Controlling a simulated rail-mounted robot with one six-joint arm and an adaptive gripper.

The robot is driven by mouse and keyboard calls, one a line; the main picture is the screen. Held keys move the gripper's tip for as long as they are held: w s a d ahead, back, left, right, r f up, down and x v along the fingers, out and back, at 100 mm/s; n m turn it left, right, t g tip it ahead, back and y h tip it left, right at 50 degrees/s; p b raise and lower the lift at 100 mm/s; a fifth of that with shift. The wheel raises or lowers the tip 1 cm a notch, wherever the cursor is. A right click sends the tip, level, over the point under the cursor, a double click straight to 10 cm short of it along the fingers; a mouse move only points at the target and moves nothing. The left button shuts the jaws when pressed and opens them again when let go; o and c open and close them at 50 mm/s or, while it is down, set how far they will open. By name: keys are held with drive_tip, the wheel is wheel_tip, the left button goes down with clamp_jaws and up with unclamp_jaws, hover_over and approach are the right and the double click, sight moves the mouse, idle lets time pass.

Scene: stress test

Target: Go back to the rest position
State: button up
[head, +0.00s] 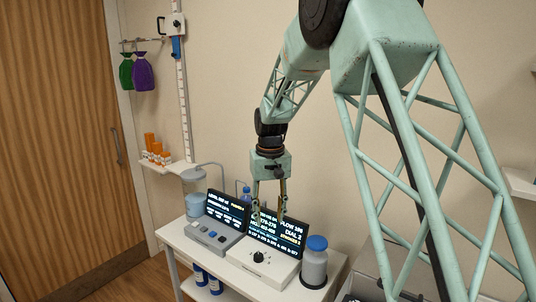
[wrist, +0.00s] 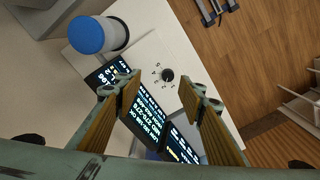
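My gripper (head: 268,208) hangs at the end of my green arm, above the dial device on the white bench. Its two fingers point down and stand apart, with nothing between them. In the wrist view the open gripper (wrist: 158,105) frames the white dial panel, and the black dial knob (wrist: 167,75) shows beyond the fingertips without contact. In the head view the knob (head: 258,257) sits on the panel in front of a dark screen (head: 280,232).
A blue-capped jar (head: 314,262) stands right of the dial device. A button console (head: 212,234) with its own screen is at left. A small shelf (head: 168,166) holds orange bottles. Green and purple bags (head: 143,72) hang near the wooden door (head: 55,130).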

drive_tip(key=s+d+r+t, duration=0.1)
drive_tip(key=s+d+r, duration=0.4)
drive_tip(key=s+r, duration=0.3)
drive_tip(key=s+d+r+m, duration=0.1)
drive_tip(key=s+d+r, duration=0.4)
drive_tip(key=s, duration=0.4)
drive_tip(key=s+d+r+t, duration=0.1)
drive_tip(key=s+d+r, duration=0.3)
drive_tip(key=s+r, duration=0.45)
drive_tip(key=s+d, duration=0.3)
drive_tip(key=s, duration=1.1)
drive_tip(key=s+d+f+m+t, duration=0.1)
drive_tip(key=s+d, duration=0.2)
drive_tip(key=s, duration=1.2)
drive_tip(key=shift+s+d+f+m+t, duration=0.15)
drive_tip(key=shift+s+d+m+t, duration=0.15)
